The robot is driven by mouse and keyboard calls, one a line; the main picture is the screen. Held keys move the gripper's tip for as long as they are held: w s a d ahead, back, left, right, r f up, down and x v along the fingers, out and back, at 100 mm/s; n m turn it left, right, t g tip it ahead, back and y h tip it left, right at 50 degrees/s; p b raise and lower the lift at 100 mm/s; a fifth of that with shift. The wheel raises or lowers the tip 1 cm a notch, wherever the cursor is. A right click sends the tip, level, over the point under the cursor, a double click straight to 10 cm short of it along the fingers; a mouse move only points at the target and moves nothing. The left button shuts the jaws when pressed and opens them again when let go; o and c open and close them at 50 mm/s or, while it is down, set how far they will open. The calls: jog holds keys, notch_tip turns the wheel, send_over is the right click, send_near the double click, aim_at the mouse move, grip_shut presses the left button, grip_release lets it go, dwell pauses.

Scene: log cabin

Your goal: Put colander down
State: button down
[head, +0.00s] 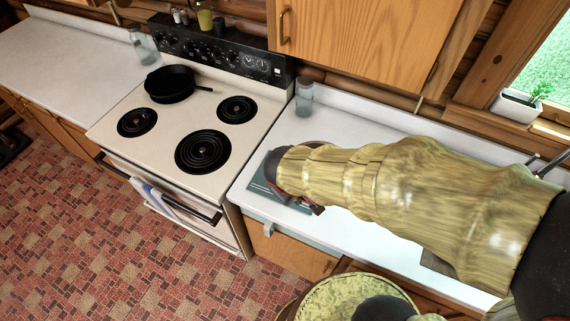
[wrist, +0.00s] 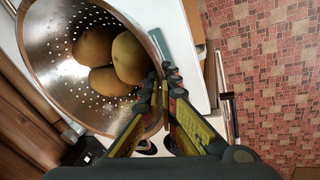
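A metal colander (wrist: 50,45) with small round holes fills the upper left of the wrist view. Three brown potato-like things (wrist: 130,58) lie in it. My gripper (wrist: 160,80) is at the colander's right rim, one finger over the inside and one outside, closed on the rim. In the head view my gripper (head: 291,196) is over the white counter (head: 262,140) right of the stove. There my arm hides nearly all of the colander. Whether its base touches the counter cannot be told.
A grey-green flat thing (head: 264,180) lies on the counter by my gripper. A glass jar (head: 304,97) stands behind it. The stove (head: 165,125) carries a black pan (head: 170,84). A plant pot (head: 517,103) stands at the window. The counter left of the stove (head: 60,60) is largely clear.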

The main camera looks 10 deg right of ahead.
jog(key=shift+w+a+f+b, duration=0.2)
jog(key=shift+w+a+f, duration=0.95)
jog(key=shift+w+f, duration=1)
jog(key=shift+w+a+f+b, duration=0.15)
jog(key=shift+w+a+f, duration=0.95)
jog(key=shift+w+f, duration=1.05)
jog(key=shift+w+a+f+b, duration=0.2)
jog(key=shift+w+a+f, duration=0.95)
jog(key=shift+w+f, duration=1)
jog(key=shift+f, duration=0.15)
jog(key=c, duration=2.1)
grip_release()
jog(key=shift+s, duration=0.1)
jog(key=shift+c, duration=0.2)
jog(key=shift+o, duration=0.5)
